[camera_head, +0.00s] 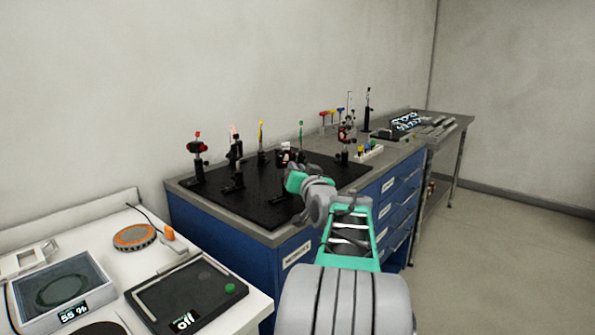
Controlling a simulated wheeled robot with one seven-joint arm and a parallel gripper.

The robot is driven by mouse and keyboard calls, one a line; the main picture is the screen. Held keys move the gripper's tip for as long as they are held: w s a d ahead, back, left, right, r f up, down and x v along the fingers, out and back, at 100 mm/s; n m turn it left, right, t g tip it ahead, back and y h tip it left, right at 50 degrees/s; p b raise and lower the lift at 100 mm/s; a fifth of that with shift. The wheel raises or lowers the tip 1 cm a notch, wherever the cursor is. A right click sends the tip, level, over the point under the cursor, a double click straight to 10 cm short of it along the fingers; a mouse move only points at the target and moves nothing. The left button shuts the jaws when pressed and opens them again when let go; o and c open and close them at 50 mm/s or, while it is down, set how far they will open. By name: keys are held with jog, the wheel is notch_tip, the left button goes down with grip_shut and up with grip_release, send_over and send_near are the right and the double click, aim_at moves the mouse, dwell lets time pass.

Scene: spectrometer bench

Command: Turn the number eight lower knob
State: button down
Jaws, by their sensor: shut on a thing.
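A black optical breadboard (275,208) lies on the blue bench with several post-mounted optics on it. My gripper (287,168) reaches over the middle of the board. Its fingers are shut at a small black mount with a white mark (284,155). The part between the fingers is hidden by my green and grey wrist. The lower knob is too small and covered to make out, and I cannot read a number eight.
Mounts with red (197,148), yellow (261,142) and green (300,140) tops stand near the gripper. Another mount (344,143) stands to its right. A white table with a stirrer-like device (134,237) and flat instruments is at the lower left. The floor at right is clear.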

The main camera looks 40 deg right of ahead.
jog(key=c, duration=1.4)
grip_release()
jog(key=shift+o, duration=0.2)
jog(key=v, duration=0.8)
